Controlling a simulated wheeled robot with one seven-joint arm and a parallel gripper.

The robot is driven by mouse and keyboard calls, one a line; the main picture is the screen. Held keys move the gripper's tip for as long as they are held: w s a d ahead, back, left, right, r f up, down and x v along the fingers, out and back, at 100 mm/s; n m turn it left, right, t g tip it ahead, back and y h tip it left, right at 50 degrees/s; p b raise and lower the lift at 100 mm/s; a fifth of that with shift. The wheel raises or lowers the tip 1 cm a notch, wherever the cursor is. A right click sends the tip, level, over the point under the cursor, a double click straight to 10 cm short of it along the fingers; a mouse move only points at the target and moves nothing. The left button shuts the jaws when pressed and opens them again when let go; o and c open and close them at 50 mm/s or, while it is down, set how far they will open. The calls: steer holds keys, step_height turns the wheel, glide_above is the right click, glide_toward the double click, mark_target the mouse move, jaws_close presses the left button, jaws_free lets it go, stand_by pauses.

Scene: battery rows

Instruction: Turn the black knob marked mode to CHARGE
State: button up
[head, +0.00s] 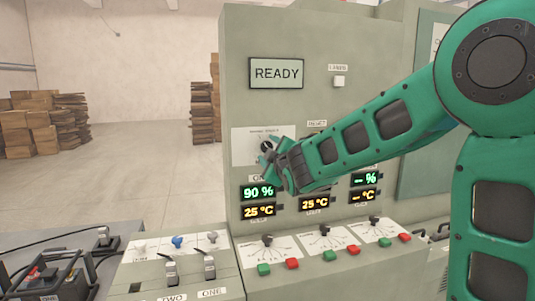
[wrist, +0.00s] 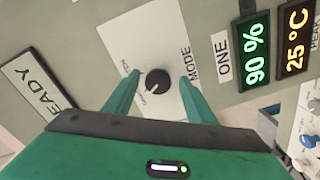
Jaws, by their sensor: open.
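The black mode knob (wrist: 157,80) sits on a white plate (wrist: 135,33) with the word MODE on its right side in the wrist view. A pale mark on the knob points to the lower left there, towards small lettering too small to read for certain. My gripper (wrist: 160,76) is open, with one green finger on each side of the knob and a gap on both sides. I cannot tell how deep the fingertips reach. In the head view my gripper (head: 268,157) is in front of the plate, and the knob (head: 266,146) is partly hidden behind it.
A READY display (head: 277,73) is above the plate. Lit readouts (head: 258,192) are below it. A sloped console with small black knobs (head: 267,239) and green and red buttons (head: 292,263) juts out underneath. Lever switches (head: 170,272) stand at the lower left.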

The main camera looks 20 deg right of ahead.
steer(key=s, duration=1)
steer(key=shift+s, duration=0.2)
steer(key=s+d+f+m+g+h, duration=0.2)
steer(key=s+d+f+m+g, duration=0.2)
steer(key=s+d+f+m, duration=0.25)
steer(key=s+d+f+m+g+h, duration=0.25)
steer(key=s+d+f+g, duration=0.2)
steer(key=d+f, duration=0.4)
steer(key=s+f+m+g+y, duration=0.1)
steer(key=s+f+m+g, duration=0.1)
steer(key=s, duration=0.7)
steer(key=s+d+f+m+g+y, duration=0.1)
steer(key=s+m+g, duration=0.3)
steer(key=s, duration=0.6)
steer(key=s+d+f+m+g+y, duration=0.1)
steer(key=s+f+m+g+y, duration=0.1)
steer(key=s, duration=0.7)
step_height(320, 180, down, 2)
steer(key=shift+s+d+f+m+g+y, duration=0.1)
steer(key=shift+s+d+m+g+y, duration=0.2)
steer(key=shift+m+g, duration=0.55)
steer(key=shift+w+a, duration=0.15)
